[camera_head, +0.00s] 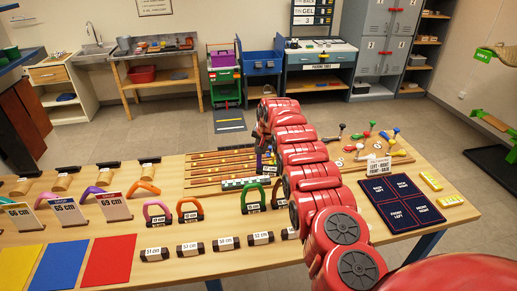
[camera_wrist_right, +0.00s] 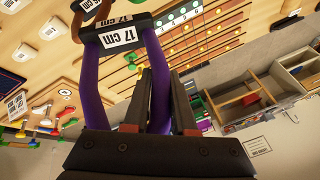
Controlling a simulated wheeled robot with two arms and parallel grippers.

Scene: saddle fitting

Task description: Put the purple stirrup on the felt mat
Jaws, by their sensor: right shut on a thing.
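My right gripper (camera_wrist_right: 163,95) is shut on the purple stirrup (camera_wrist_right: 88,85), whose two purple sides run up to a dark bar labelled 17 cm. The gripper body hides the part of the stirrup closest to it. In the head view the stirrup shows only as a small purple bit (camera_head: 260,150) beside my right arm, above the middle of the table. A dark blue mat (camera_head: 402,201) with four labelled squares lies at the right of the table; its squares look empty. I cannot tell whether it is felt. My left gripper is not in view.
Red (camera_head: 107,262), blue and yellow sheets lie at the left. A board with coloured-handled tools (camera_head: 375,150) and yellow blocks (camera_head: 431,181) flank the mat.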

